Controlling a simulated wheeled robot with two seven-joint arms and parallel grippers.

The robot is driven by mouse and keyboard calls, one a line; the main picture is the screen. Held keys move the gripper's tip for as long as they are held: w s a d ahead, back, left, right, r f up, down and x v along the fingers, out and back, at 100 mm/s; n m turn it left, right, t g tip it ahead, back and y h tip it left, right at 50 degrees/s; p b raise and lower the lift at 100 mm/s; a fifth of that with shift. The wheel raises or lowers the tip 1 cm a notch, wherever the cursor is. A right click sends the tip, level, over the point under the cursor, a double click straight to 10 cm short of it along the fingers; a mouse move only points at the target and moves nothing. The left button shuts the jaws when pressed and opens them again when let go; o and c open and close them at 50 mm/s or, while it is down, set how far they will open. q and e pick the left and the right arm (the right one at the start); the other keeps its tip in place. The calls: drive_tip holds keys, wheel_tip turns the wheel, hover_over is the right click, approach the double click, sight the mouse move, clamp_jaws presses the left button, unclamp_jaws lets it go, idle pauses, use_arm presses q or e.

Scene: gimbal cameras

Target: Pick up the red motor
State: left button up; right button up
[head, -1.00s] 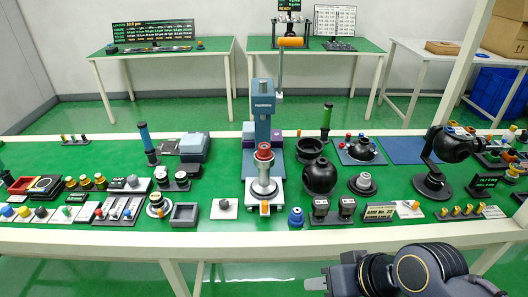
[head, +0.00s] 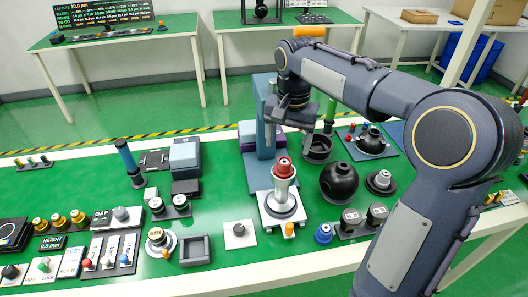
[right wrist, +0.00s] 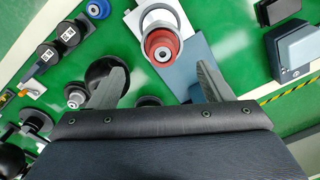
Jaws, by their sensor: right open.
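The red motor (head: 284,168) sits upright on top of a silver holder (head: 284,194) on a white base, in front of the blue-grey press column. In the right wrist view the red motor (right wrist: 162,46) lies just beyond the gap between my fingertips, roughly centred between them. My right gripper (head: 289,122) is above the motor in the head view. In the right wrist view its two fingers (right wrist: 162,72) are spread apart with nothing between them, so it is open and empty. My left gripper is not in view.
A blue-grey column (head: 263,135) stands close behind the motor. A black sphere (head: 339,181) stands to its right and a small white plate with a knob (head: 239,234) to its front left. The green bench (head: 215,272) carries several other parts; my right arm hides its right side.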

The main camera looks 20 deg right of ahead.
sight(285, 161)
drive_tip(key=shift+w+a, duration=0.1)
drive_tip(key=shift+w, duration=0.65)
drive_tip(key=shift+f, duration=0.3)
drive_tip(key=f, duration=0.4)
drive_tip(key=s+f, duration=0.1)
drive_tip(key=f, duration=0.1)
drive_tip(key=shift+f, duration=0.55)
drive_tip(key=shift+c, duration=0.2)
drive_tip(key=c, duration=1.2)
drive_tip(key=shift+c, duration=0.2)
drive_tip(key=shift+r, duration=0.1)
